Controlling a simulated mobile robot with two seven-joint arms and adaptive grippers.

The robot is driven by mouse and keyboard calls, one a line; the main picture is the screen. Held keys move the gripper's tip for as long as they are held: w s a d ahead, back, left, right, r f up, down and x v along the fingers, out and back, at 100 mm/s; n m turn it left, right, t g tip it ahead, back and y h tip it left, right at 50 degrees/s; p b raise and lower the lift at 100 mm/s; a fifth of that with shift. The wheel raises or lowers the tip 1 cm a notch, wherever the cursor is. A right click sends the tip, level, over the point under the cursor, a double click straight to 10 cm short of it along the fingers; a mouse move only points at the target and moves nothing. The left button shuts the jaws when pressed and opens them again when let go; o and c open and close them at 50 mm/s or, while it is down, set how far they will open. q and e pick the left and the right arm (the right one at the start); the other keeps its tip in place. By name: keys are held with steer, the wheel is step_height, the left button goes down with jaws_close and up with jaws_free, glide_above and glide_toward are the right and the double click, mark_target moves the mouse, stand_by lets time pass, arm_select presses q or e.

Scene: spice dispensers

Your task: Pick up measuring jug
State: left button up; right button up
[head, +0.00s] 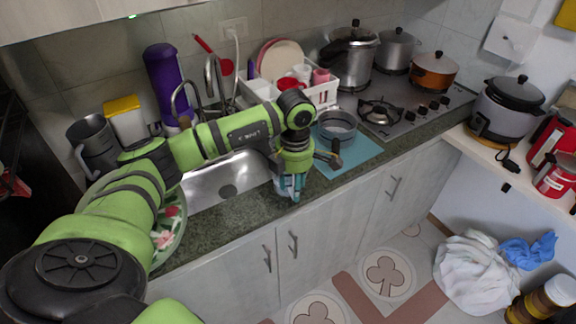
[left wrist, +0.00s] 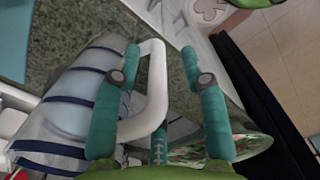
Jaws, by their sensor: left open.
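The measuring jug (left wrist: 85,85), clear with dark blue bands and a white handle (left wrist: 155,85), fills the left part of the left wrist view. In the head view only a small pale part of the jug (head: 279,184) shows on the counter's front strip, mostly hidden by my left gripper (head: 293,188). In the left wrist view my left gripper (left wrist: 160,55) is open, with teal fingers. The jug's handle lies between the fingers, and the left finger overlaps the jug's body in the picture. My right gripper is out of view.
The sink (head: 228,188) lies left of the gripper. A teal mat (head: 352,160) with a grey pot (head: 337,130) is close on the right. A white dish rack (head: 325,96) stands behind. A floral plate (head: 170,228) and grey pitcher (head: 93,145) are at left.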

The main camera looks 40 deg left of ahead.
arm_select(q)
steer(key=shift+f, duration=0.1)
jaws_close()
steer(key=shift+w, duration=0.1)
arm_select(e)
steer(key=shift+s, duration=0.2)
arm_select(q)
steer(key=shift+r, duration=0.25)
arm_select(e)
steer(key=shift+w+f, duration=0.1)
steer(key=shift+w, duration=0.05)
